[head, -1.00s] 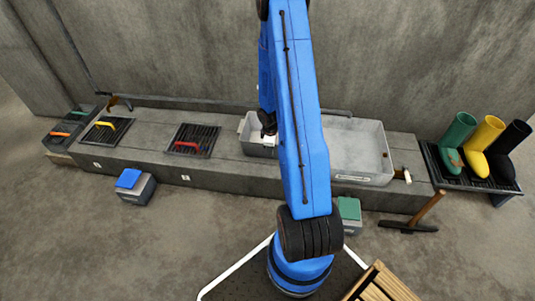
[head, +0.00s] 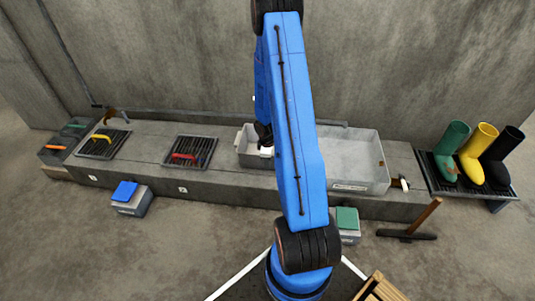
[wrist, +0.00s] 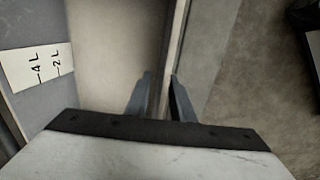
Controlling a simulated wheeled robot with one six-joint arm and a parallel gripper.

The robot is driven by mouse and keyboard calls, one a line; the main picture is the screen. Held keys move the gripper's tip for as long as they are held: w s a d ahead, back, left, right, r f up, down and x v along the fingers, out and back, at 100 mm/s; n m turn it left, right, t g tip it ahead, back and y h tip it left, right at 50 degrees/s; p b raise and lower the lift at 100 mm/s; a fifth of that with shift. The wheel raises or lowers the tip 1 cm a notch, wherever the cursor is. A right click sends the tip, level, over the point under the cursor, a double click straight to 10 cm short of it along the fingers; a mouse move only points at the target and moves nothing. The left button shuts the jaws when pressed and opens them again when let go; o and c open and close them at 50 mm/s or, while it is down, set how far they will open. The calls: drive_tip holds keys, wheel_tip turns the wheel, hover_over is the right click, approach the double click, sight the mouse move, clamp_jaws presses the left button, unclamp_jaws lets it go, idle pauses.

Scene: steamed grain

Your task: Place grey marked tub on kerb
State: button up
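The grey marked tub (head: 252,158) is at the kerb (head: 225,178), just left of the large pale trough. My arm hides its right part in the head view. The wrist view looks into the tub (wrist: 115,40), with a white label reading 4 L and 2 L on its inner wall at left. My gripper (wrist: 160,82) has one finger on each side of a tub wall, closed closely on it. In the head view my gripper (head: 264,140) is at the tub, partly behind my arm. I cannot tell whether the tub's base touches the kerb.
The large pale trough (head: 355,165) stands right of my arm. Grates (head: 190,153) with coloured handles lie on the kerb to the left. Boxes with blue (head: 132,198) and green (head: 347,225) lids stand on the floor. Boots (head: 477,150) are at far right, near a wooden-handled tool (head: 420,222).

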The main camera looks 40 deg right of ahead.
wheel_tip(320, 180, up, 12)
drive_tip(key=a, duration=0.1)
drive_tip(key=s+a+r+m+t, duration=0.1)
drive_tip(key=s+a+r, duration=0.1)
drive_tip(key=a+r, duration=0.45)
drive_tip(key=s+a+r+m, duration=0.2)
drive_tip(key=a+r, duration=0.2)
drive_tip(key=r, duration=0.6)
drive_tip(key=s+a+r+m+t, duration=0.1)
drive_tip(key=s+a+r, duration=0.1)
drive_tip(key=a+r, duration=0.45)
drive_tip(key=s+a+r+m, duration=0.1)
drive_tip(key=s+a+r, duration=0.2)
drive_tip(key=s, duration=0.3)
drive_tip(key=s+a+r+m+t, duration=0.1)
drive_tip(key=s+a+r+m, duration=0.1)
drive_tip(key=s+a+r, duration=0.2)
drive_tip(key=s+a+r+m+t, duration=0.1)
drive_tip(key=s+a+r, duration=0.2)
drive_tip(key=s+r, duration=0.3)
drive_tip(key=s, duration=0.3)
drive_tip(key=shift+s+a+y, duration=0.25)
drive_tip(key=shift+a+y, duration=0.1)
drive_tip(key=shift+y, duration=0.05)
